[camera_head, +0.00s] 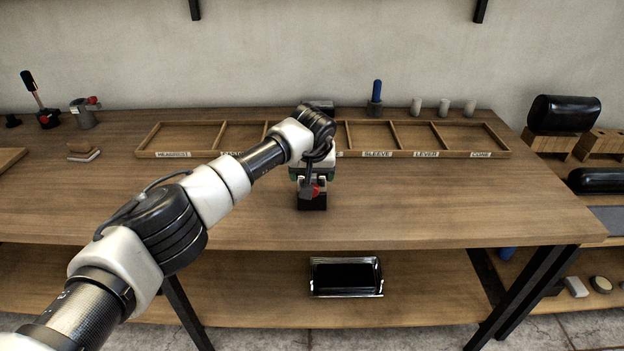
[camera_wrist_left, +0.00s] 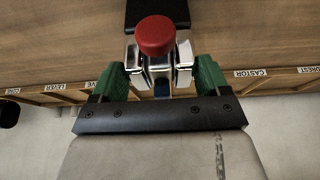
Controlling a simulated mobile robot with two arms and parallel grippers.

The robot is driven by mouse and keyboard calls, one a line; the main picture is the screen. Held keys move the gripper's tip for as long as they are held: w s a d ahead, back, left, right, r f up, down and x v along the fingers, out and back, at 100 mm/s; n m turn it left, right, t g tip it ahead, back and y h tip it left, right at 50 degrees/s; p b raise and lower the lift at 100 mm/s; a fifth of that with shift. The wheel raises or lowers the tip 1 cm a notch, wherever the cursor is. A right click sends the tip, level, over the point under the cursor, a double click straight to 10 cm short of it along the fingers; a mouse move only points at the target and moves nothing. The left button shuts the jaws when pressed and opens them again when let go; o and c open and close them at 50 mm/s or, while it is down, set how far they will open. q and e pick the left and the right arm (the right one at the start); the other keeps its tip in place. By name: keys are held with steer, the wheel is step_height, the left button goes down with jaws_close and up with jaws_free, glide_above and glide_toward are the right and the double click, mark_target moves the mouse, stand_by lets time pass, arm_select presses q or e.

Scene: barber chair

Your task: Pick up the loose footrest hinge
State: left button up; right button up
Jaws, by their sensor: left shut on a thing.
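My left gripper (camera_head: 312,178) is over the middle of the workbench, in front of the divided tray. Its green-padded fingers (camera_wrist_left: 162,85) are shut on a bright metal part (camera_wrist_left: 158,72) with a round red knob (camera_wrist_left: 153,36) and a flat black piece (camera_wrist_left: 158,12). In the head view the black piece (camera_head: 312,203) and red knob (camera_head: 316,190) show below the gripper. I cannot tell whether the part touches the bench. No label names it; it may be the footrest hinge. My right gripper is not in view.
A divided wooden tray (camera_head: 462,153) with labels such as HEADREST, SLEEVE, LEVER and CONE runs along the back. A red-knobbed lever part (camera_head: 46,117) and a metal cup (camera_head: 84,115) stand at left. A shiny tray (camera_head: 346,292) sits on the lower shelf. The bench's right front is clear.

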arm_select(q)
steer(key=shift+r, duration=0.7)
step_height(320, 180, up, 3)
steer(key=shift+f+b, duration=0.15)
steer(key=shift+b, duration=0.35)
steer(key=s+d+r+b, duration=0.1)
steer(key=s+d+r, duration=0.5)
steer(key=d, duration=0.4)
steer(key=shift+r, duration=0.5)
steer(key=shift+w+a+f+b, duration=0.4)
steer(key=shift+w+a+f, duration=0.6)
steer(key=shift+a+f, duration=0.7)
steer(key=shift+w+a+f+b, duration=0.4)
steer(key=shift+w+a+f, duration=0.6)
steer(key=shift+a+f, duration=0.65)
steer(key=shift+w+a+f+b, duration=0.4)
steer(key=shift+w+a+f, duration=0.6)
steer(key=shift+a+f, duration=0.65)
steer(key=shift+r, duration=0.1)
steer(key=shift+f, duration=0.7)
